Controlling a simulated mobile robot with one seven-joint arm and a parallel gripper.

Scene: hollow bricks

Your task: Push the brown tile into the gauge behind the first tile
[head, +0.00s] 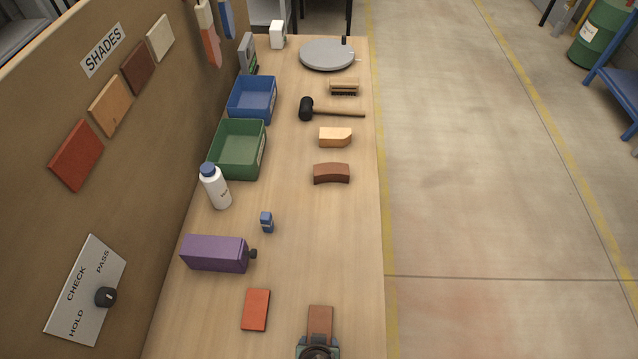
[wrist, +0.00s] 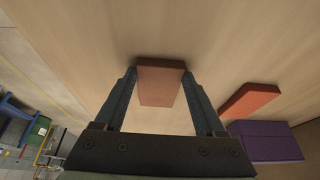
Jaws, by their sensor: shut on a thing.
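In the wrist view the tile (wrist: 160,84) sits between the two fingers. An orange-red tile (head: 256,309) lies flat on the table to the left, apart from my gripper; it also shows in the wrist view (wrist: 249,99). I cannot tell whether this box is the gauge.
A small blue item (head: 266,222), a white bottle (head: 215,187), a green bin (head: 237,149) and a blue bin (head: 252,99) stand along the left. A curved brown brick (head: 331,173) and a mallet (head: 332,111) lie farther up. The table ahead of my gripper is clear.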

